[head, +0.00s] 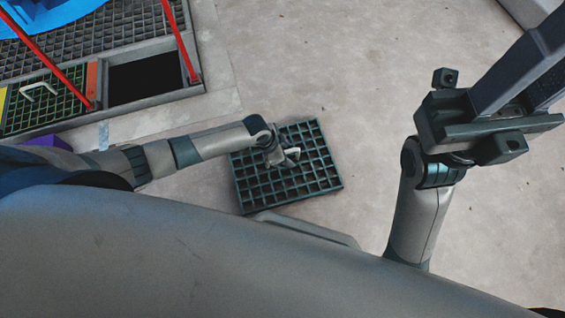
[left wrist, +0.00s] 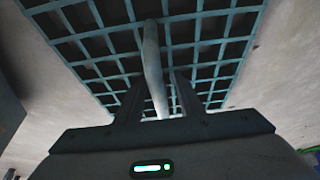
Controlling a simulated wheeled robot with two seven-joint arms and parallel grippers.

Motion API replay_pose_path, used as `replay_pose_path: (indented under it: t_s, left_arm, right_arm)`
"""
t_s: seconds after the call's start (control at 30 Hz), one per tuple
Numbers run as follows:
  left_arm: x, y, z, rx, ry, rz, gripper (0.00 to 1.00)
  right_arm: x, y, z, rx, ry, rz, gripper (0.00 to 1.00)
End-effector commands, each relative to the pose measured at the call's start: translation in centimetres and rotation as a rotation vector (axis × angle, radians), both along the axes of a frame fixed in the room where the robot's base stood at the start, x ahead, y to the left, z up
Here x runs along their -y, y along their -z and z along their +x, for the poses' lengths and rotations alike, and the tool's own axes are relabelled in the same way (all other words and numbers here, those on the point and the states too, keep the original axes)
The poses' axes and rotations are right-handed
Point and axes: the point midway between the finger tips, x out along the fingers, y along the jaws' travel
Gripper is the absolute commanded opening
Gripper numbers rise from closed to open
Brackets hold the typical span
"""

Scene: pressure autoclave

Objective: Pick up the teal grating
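The teal grating (head: 312,172), a dark square grid with a pale handle (head: 291,155), appears to lie flat on the concrete floor in the middle of the head view. My left gripper (head: 283,157) is over it at the handle. In the left wrist view the pale handle (left wrist: 153,65) runs between the two fingers of my left gripper (left wrist: 158,95), with small gaps visible beside it, and the grating (left wrist: 210,45) fills the top. My right gripper (head: 520,70) is raised at the upper right, away from the grating; its fingertips are out of frame.
A floor pit with a dark square opening (head: 146,78) is at the upper left. Beside it are a green grating (head: 42,103) with a pale handle and red bars (head: 181,42). Concrete floor to the right of the teal grating is clear.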

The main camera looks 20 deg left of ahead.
Motion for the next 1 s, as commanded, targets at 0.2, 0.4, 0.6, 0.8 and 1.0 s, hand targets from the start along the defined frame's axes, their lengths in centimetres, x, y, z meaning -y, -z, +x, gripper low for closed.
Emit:
replay_pose_path:
  t_s: [0.2,0.4,0.6,0.8,1.0]
  left_arm:
    - [0.03,0.24,-0.03,-0.001,0.000,-0.001,0.34]
    - [0.02,0.42,-0.02,-0.001,0.000,-0.001,0.34]
    - [0.02,0.43,-0.01,0.000,0.000,0.000,0.34]
    - [0.01,0.42,-0.02,0.000,0.000,0.000,0.01]
    - [0.01,0.42,-0.02,0.000,0.000,0.000,0.00]
  right_arm:
    - [0.00,-0.08,0.02,0.000,0.000,0.000,0.31]
    - [0.00,-0.11,0.02,0.000,0.000,0.000,0.31]
    - [0.00,-0.09,0.02,0.000,0.001,-0.001,0.31]
    - [-0.02,-0.08,0.03,0.000,0.000,-0.002,0.31]
    - [-0.02,-0.08,0.04,-0.001,0.000,-0.003,0.31]
